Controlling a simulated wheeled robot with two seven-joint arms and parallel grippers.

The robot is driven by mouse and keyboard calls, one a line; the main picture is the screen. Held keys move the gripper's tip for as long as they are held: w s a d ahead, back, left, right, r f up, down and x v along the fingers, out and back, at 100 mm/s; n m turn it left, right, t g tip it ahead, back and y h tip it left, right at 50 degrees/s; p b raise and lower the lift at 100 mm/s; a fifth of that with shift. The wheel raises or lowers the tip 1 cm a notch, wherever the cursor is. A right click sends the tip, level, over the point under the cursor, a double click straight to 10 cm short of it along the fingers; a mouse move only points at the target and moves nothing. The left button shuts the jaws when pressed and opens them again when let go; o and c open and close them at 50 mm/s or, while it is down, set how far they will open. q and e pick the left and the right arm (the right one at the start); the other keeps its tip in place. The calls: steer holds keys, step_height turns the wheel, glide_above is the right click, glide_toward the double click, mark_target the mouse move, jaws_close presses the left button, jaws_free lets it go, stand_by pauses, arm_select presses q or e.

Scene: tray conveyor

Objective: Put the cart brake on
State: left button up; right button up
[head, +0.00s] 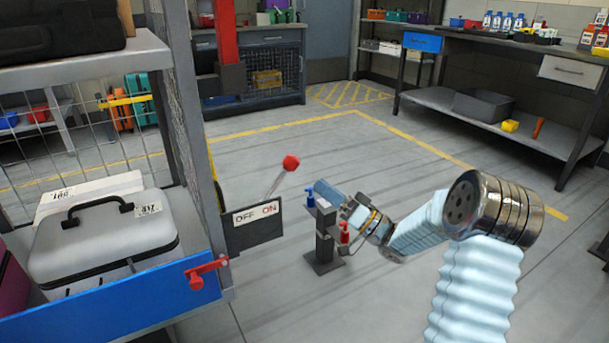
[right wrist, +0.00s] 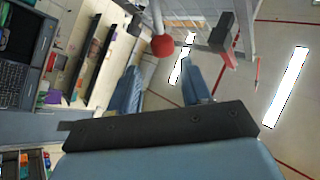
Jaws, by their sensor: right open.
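The brake lever has a red knob (head: 291,162) on a thin grey rod. It rises from behind a dark plate (head: 252,224) marked OFF at left and ON at right, on the right side of the cart. The rod leans right, with the knob above and right of the word ON. My right gripper (head: 325,192) is right of the knob and apart from it. In the right wrist view the knob (right wrist: 163,45) shows beyond and between the two spread blue fingers (right wrist: 162,85), with nothing held. My left gripper is not in view.
The cart's blue edge (head: 120,308) carries a red latch (head: 205,268); a silver case (head: 103,245) lies on its shelf. A dark post (head: 323,245) with blue and red parts shows near my gripper. Open floor lies behind, with workbenches (head: 490,120) farther back.

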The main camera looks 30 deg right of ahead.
steer(key=v, duration=0.4)
stand_by(0.4)
